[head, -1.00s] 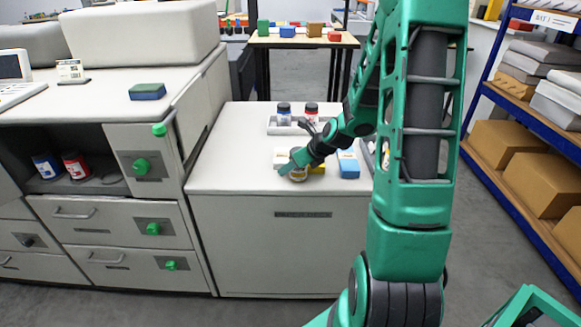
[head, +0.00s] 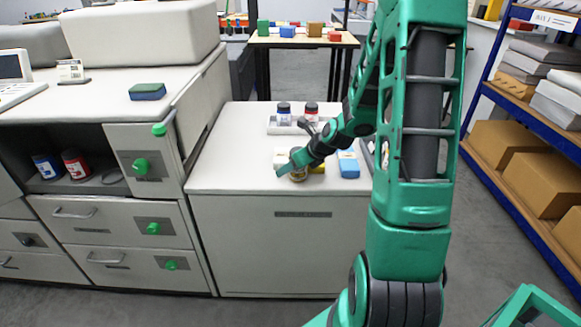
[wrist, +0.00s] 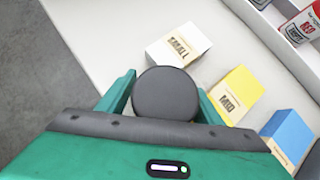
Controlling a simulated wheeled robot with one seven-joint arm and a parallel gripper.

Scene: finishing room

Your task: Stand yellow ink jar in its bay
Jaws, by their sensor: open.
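A jar with a dark round lid (wrist: 166,94) stands between the fingers of my gripper (wrist: 166,100) in the wrist view. Its lid hides its side there, so I cannot read its label. In the head view the jar (head: 298,176) shows small and yellowish-brown near the front of the white counter, partly covered by my gripper (head: 291,170). My gripper is open, one finger on each side of the jar; whether they touch it I cannot tell. A grey tray (head: 271,130) at the back of the counter holds a blue-labelled jar (head: 284,113) and a red-labelled jar (head: 311,112).
A white SMALL box (wrist: 180,46), a yellow MID box (wrist: 235,95) and a blue box (wrist: 287,137) stand beside the jar. An open cubby at left holds a blue can (head: 47,167) and a red can (head: 75,164). The counter's left part (head: 235,150) is clear.

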